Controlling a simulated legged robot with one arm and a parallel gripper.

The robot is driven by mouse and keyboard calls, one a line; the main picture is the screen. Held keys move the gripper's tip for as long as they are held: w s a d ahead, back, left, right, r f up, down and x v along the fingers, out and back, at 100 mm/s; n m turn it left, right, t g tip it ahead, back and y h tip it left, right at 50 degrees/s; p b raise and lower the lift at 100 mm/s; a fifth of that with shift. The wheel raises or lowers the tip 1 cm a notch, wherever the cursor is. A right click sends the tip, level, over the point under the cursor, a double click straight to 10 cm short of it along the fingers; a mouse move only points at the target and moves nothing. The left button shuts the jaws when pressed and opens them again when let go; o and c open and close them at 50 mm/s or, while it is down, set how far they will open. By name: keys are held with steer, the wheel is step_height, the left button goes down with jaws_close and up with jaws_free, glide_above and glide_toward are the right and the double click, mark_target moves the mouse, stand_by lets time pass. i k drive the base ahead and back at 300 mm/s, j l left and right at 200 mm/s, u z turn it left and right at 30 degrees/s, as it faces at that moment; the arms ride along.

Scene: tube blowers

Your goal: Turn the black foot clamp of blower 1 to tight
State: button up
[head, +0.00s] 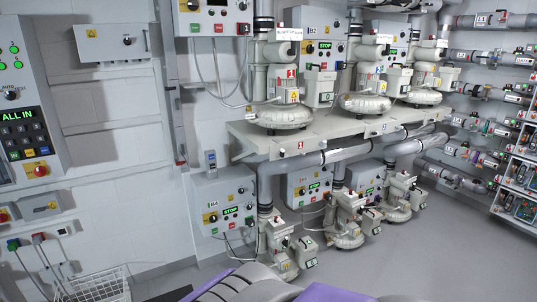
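Blower 1 (279,112) is the left one of three pale grey blowers on the upper shelf. It has a red "1" label (291,72) on its housing, and another red "1" (300,145) is on the shelf edge below. Its round base rests on the shelf. The black foot clamp is too small to make out at the base, so its setting cannot be told. My gripper is not in view.
The upper shelf (331,134) juts from the wall, with thick grey pipes (345,153) beneath it. Three more blowers (279,247) stand below. A white wire basket (95,287) is at lower left. A rack (520,185) stands at right. Grey floor (440,245) is clear at lower right.

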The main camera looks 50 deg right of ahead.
mark_target(281, 153)
steer(key=z, duration=0.4)
steer(key=k+z, duration=0.1)
steer(key=z, duration=0.7)
steer(key=k+l+z, duration=0.1)
steer(key=z, duration=0.3)
